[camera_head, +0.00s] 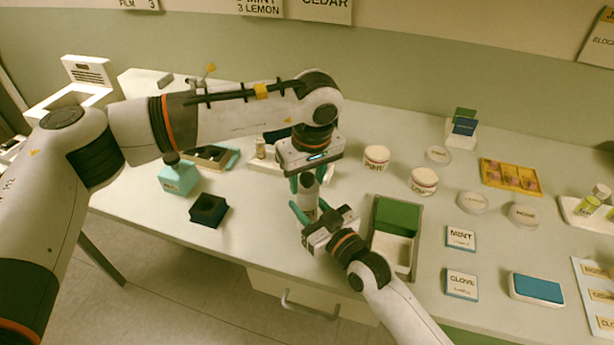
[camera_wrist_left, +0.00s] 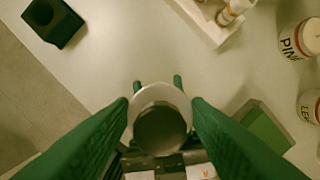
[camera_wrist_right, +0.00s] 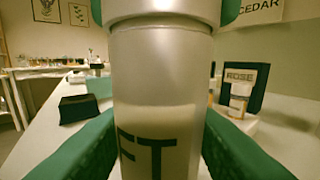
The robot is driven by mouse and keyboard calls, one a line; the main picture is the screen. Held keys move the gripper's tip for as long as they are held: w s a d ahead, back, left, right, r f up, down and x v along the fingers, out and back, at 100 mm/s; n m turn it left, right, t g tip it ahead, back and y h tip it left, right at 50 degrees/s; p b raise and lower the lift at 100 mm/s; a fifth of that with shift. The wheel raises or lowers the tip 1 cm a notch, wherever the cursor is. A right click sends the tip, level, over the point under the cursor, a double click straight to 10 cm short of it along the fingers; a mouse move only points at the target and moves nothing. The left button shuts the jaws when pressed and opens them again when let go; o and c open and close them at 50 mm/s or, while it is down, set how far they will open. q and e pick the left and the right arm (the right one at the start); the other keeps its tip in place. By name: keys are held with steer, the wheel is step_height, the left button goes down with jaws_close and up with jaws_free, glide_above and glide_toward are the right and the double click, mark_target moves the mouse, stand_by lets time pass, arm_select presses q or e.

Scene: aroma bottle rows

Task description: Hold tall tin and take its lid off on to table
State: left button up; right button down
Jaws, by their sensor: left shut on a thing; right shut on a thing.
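The tall tin (camera_head: 309,200) is a pale silvery cylinder, upright near the front edge of the table. It fills the middle of the right wrist view (camera_wrist_right: 163,90), with dark letters ending in "FT" low on its side. My right gripper (camera_head: 308,213) is shut on the tin's body from the front. My left gripper (camera_head: 308,181) points down from above and is shut on the lid at the top. The round lid (camera_wrist_left: 160,128) shows between its fingers in the left wrist view. The lid's wider band (camera_wrist_right: 163,12) appears to sit on the tin; I see no gap.
An open box with a green inside (camera_head: 398,216) stands close right of my right gripper. Lidded jars (camera_head: 423,181) stand right. Bare table lies between the dark block and the tin.

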mark_target(307, 176)
arm_select(q)
steer(key=shift+r, duration=0.2)
stand_by(0.4)
steer(key=shift+r, duration=0.9)
arm_select(e)
steer(key=shift+f, duration=0.1)
arm_select(q)
steer(key=shift+r, duration=2)
arm_select(e)
steer(key=c, duration=0.8)
jaws_free()
